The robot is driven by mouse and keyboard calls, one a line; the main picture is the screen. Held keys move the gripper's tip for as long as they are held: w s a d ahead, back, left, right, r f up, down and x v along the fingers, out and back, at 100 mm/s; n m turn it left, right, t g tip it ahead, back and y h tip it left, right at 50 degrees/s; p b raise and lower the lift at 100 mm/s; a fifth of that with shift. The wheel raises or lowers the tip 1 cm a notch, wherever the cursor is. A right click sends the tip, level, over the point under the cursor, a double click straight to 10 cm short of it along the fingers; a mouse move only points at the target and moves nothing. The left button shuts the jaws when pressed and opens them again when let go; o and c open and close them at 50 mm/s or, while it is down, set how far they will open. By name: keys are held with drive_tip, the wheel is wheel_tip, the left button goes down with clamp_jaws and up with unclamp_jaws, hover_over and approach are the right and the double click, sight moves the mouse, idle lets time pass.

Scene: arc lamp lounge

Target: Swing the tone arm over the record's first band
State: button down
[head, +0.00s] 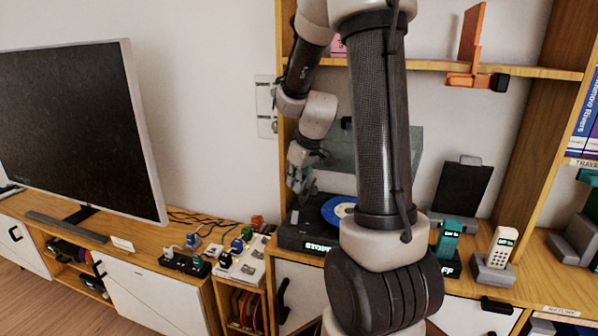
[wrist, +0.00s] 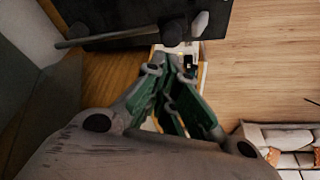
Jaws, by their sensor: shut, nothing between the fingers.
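The black turntable (head: 300,236) stands on the wooden shelf in the head view, with "STOPP" lettering on its front. The record (head: 328,214) shows a blue label (head: 340,209); my arm hides its right part. My gripper (head: 299,188) is at the turntable's left back side, shut and empty. In the wrist view my gripper (wrist: 172,68) has green pads and points toward the black turntable edge (wrist: 115,12). A grey rod, probably the tone arm (wrist: 110,36), lies beyond the fingertips, apart from them, beside a dark round part (wrist: 173,31).
A grey translucent panel (head: 340,152) rises behind the turntable. Left of it is a low cabinet with small devices and plugs (head: 240,240) and a television (head: 75,130). Right are a teal device (head: 449,238) and a phone (head: 500,247). A shelf (head: 430,66) runs above.

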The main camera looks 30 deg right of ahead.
drive_tip(key=shift+x, duration=0.9)
drive_tip(key=s+d+n, duration=0.1)
drive_tip(key=s+d, duration=0.1)
drive_tip(key=s+d+n+y, duration=0.1)
drive_tip(key=s+d, duration=0.1)
drive_tip(key=s, duration=0.1)
drive_tip(key=shift+d+n, duration=0.2)
drive_tip(key=shift+n, duration=0.2)
